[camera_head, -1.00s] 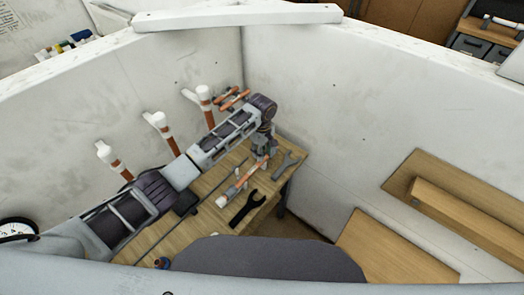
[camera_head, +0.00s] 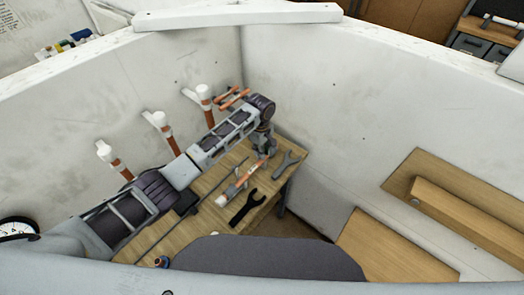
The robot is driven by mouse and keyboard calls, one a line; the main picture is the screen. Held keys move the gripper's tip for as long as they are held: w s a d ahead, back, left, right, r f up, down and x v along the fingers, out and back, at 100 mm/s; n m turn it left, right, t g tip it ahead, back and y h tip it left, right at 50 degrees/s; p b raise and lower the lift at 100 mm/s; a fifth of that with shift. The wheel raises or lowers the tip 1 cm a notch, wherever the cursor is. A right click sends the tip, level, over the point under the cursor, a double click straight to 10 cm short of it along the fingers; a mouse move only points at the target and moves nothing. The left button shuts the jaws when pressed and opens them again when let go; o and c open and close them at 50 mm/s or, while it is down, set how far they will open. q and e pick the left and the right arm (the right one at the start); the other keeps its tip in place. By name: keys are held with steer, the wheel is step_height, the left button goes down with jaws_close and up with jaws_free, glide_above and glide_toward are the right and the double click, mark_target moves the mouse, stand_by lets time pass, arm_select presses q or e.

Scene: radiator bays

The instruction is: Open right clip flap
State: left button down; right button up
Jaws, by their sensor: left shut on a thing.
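A copper-coloured pipe with a white end (camera_head: 222,201) lies slantwise on the wooden bench, with small grey clips along it. My left gripper (camera_head: 262,152) comes down at the pipe's far right end, by the right clip. It is shut on a small part there, which looks like the right clip flap. The fingers cover most of that clip, so the flap's angle cannot be made out. My right gripper is not in view.
White-topped copper pipes (camera_head: 160,128) stand along the left wall. A white wall (camera_head: 300,110) rises close behind the gripper.

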arm_select(q)
steer(key=shift+w+a+r+g+h, duration=0.15)
steer(key=shift+w+a+g+h, duration=0.15)
steer(key=shift+h, duration=0.2)
steer(key=shift+w+a+r+g+h, duration=0.15)
steer(key=shift+a+g+h, duration=0.1)
steer(key=shift+g+h, duration=0.2)
steer(key=shift+w+a+g+h, duration=0.3)
steer(key=shift+g+h, duration=0.1)
steer(key=shift+h, duration=0.25)
steer(key=shift+w+a+g+h, duration=0.15)
steer(key=shift+a+g+h, duration=0.2)
steer(key=shift+h, duration=0.25)
steer(key=c, duration=1.4)
jaws_free()
steer(key=shift+o, duration=0.2)
steer(key=shift+s, duration=0.1)
step_height(320, 180, up, 10)
